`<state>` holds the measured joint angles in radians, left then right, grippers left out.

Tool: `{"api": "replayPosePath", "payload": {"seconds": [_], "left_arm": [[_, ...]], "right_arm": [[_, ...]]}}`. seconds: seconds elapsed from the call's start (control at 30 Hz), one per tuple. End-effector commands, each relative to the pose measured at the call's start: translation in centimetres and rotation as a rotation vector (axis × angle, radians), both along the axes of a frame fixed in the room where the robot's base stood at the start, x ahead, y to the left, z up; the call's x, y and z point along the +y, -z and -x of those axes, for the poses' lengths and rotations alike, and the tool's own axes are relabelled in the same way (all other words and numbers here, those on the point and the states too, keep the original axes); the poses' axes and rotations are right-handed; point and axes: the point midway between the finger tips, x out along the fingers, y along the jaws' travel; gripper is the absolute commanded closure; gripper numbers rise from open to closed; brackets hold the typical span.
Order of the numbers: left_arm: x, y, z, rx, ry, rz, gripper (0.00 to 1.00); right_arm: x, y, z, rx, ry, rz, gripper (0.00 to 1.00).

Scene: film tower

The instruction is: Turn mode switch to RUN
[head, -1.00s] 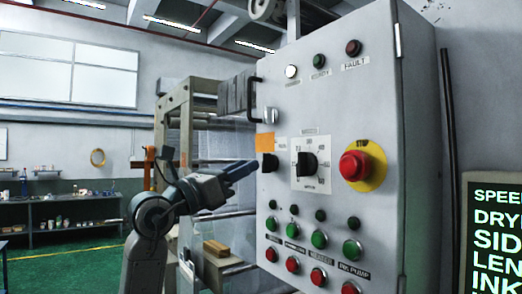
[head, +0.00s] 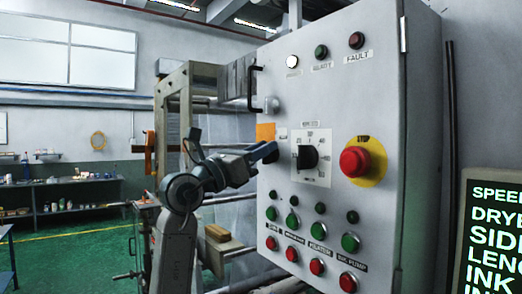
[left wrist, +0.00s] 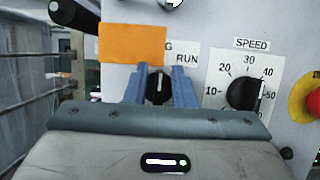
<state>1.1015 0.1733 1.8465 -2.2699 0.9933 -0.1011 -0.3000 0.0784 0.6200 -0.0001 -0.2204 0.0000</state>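The mode switch (left wrist: 159,88) is a small black knob with a white pointer line, which looks about upright. The RUN label (left wrist: 187,58) is to its upper right. An orange tag (left wrist: 132,44) covers part of the label strip at upper left, leaving a "G" visible. My left gripper (left wrist: 159,73) is open, one blue finger on each side of the knob; I cannot tell whether they touch it. In the head view my left gripper (head: 266,151) reaches the panel and mostly hides the switch. My right gripper is not in view.
The speed dial (head: 307,157) is just right of the switch, with the red stop button (head: 354,161) beyond. A metal knob (head: 271,105) and a black handle (head: 252,88) are above. Green and red push buttons (head: 292,222) fill the lower panel.

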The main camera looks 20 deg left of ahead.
Motion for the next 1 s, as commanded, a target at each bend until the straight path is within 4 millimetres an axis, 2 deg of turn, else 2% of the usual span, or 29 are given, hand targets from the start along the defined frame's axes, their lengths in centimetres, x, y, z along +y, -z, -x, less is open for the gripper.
{"api": "replayPosePath", "payload": {"seconds": [0.37,0.7,1.0], "left_arm": [[0.0,0.5,-0.1,-0.042,0.001,-0.061,1.0],[-0.2,0.6,0.1,-0.201,0.002,-0.266,1.0],[-0.4,0.6,0.2,-0.351,0.002,-0.46,1.0]], "right_arm": [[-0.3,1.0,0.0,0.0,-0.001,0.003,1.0],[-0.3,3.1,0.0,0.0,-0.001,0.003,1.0],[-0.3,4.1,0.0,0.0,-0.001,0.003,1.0]]}}
